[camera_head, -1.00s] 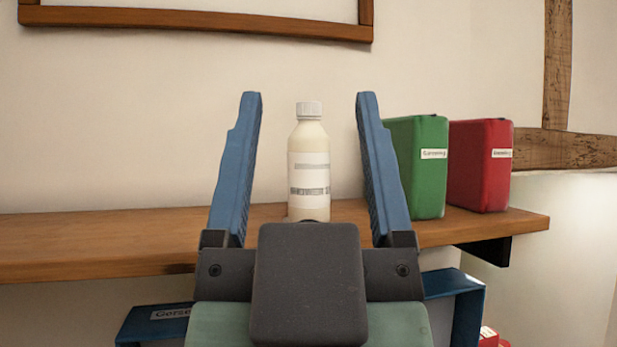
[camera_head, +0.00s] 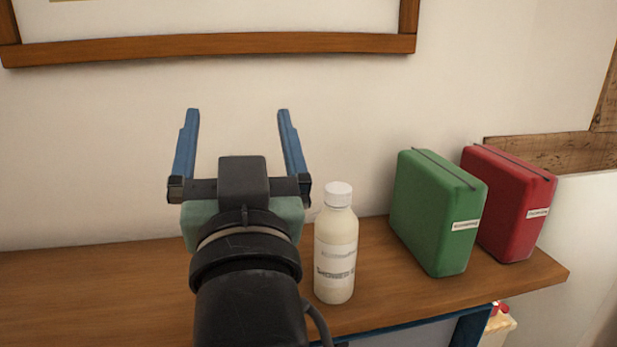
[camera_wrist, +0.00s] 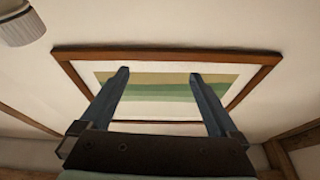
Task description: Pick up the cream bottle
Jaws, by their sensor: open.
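The cream bottle (camera_head: 336,250) stands upright on the wooden shelf (camera_head: 130,295) in the head view, with a white cap and a pale label. My gripper (camera_head: 236,125) is open and empty, its two blue fingers pointing up, to the left of the bottle and higher than it. The gripper and bottle are apart. In the wrist view my gripper (camera_wrist: 165,85) is open in front of the framed picture, with nothing between the fingers.
A green box file (camera_head: 432,215) and a red box file (camera_head: 510,205) stand on the shelf right of the bottle. The framed picture (camera_wrist: 180,95) hangs on the wall above. The shelf's left part is clear. A blue-edged thing (camera_head: 420,328) is below the shelf.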

